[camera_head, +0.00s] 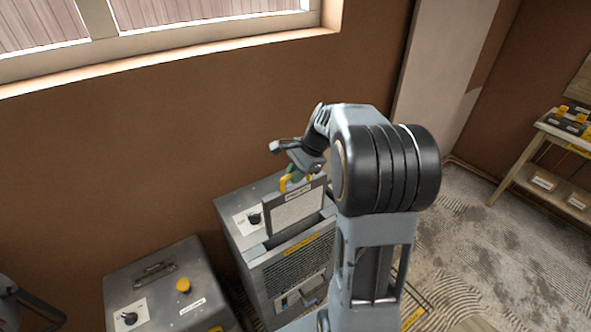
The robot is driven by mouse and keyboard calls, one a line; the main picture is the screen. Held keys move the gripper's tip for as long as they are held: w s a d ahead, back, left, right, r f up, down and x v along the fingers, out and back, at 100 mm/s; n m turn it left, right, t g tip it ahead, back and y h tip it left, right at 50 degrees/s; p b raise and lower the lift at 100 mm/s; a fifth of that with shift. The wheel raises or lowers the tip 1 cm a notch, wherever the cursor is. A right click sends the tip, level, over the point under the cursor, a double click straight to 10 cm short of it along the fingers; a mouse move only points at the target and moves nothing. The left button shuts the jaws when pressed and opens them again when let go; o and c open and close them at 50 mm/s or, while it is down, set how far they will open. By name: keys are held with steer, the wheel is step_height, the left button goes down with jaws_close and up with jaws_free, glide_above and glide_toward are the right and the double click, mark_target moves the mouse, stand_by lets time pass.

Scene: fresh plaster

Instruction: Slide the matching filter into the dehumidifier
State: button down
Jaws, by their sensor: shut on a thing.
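The dehumidifier (290,270) is a grey metal box with a dark grille, a yellow label strip and a knob on its top left. A dark slot (304,231) opens along its top. The filter (298,209) is a flat panel with a dark grey frame, pale mesh and a small label on its upper edge. It stands roughly upright over the slot. I cannot tell whether its lower edge is inside. My gripper (293,178) is shut on the filter at its upper edge, by a yellow part. My arm partly hides the fingers and the dehumidifier's right side.
A second grey machine (170,285) with a yellow button and knob stands at the lower left. A wooden shelf (548,150) holding yellow-and-black items stands at the far right. A brown wall (130,150) and window are behind. The dusty floor (470,240) at right looks mostly open.

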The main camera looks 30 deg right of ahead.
mark_target(293, 186)
steer(key=shift+a+f, duration=0.1)
steer(key=shift+f, duration=1.85)
steer(key=shift+f+b, duration=0.65)
steer(key=shift+f, duration=0.7)
steer(key=shift+f+b, duration=5.2)
steer(key=shift+f, duration=1.8)
steer(key=shift+a+f, duration=0.1)
steer(key=shift+f, duration=0.15)
steer(key=shift+f+b, duration=0.5)
steer(key=c, duration=1)
jaws_free()
steer(key=shift+c, duration=0.2)
steer(key=v, duration=1.4)
steer(key=shift+f, duration=0.1)
